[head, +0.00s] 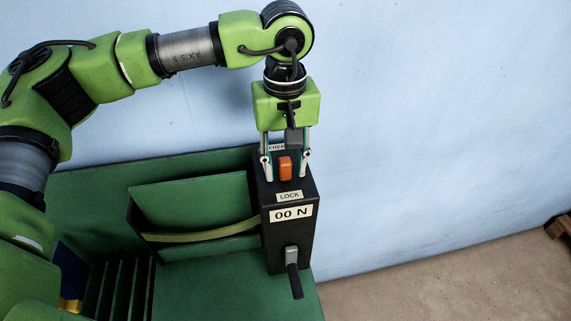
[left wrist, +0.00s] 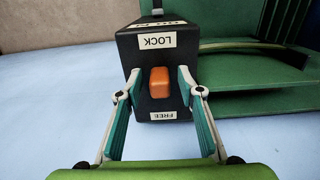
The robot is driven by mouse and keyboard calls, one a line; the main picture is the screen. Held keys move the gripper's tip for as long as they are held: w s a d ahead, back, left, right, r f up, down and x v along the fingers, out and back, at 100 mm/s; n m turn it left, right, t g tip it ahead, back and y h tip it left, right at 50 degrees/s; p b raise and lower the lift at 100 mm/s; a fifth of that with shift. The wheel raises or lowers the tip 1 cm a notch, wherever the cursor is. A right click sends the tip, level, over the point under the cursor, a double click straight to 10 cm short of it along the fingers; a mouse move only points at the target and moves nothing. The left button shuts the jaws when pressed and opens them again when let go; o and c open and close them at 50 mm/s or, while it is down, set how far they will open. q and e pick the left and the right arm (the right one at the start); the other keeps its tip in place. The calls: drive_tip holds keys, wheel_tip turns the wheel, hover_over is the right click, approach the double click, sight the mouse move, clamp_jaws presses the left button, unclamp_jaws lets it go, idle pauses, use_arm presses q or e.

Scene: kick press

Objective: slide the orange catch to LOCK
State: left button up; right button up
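The orange catch (head: 285,168) sits on top of a black box (head: 288,237), between the FREE label (head: 277,147) and the LOCK label (head: 289,196). The catch also shows in the left wrist view (left wrist: 160,82), with the LOCK label (left wrist: 157,41) beyond it and the FREE label (left wrist: 164,115) on the near side. My left gripper (head: 285,178) points down over the box. Its open fingers stand on either side of the catch, with a visible gap on each side in the left wrist view (left wrist: 159,82). My right gripper is not in view.
The black box has a "00 N" plate (head: 291,213) and a dark handle (head: 294,280) on its front. Left of it is green framework with a hinged-looking panel (head: 195,205) and a yellow-green strap (head: 205,233).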

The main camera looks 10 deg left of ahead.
sight(286, 162)
use_arm(q)
wheel_tip(286, 162, up, 12)
drive_tip(key=shift+f, duration=0.2)
drive_tip(key=shift+s+d, duration=0.1)
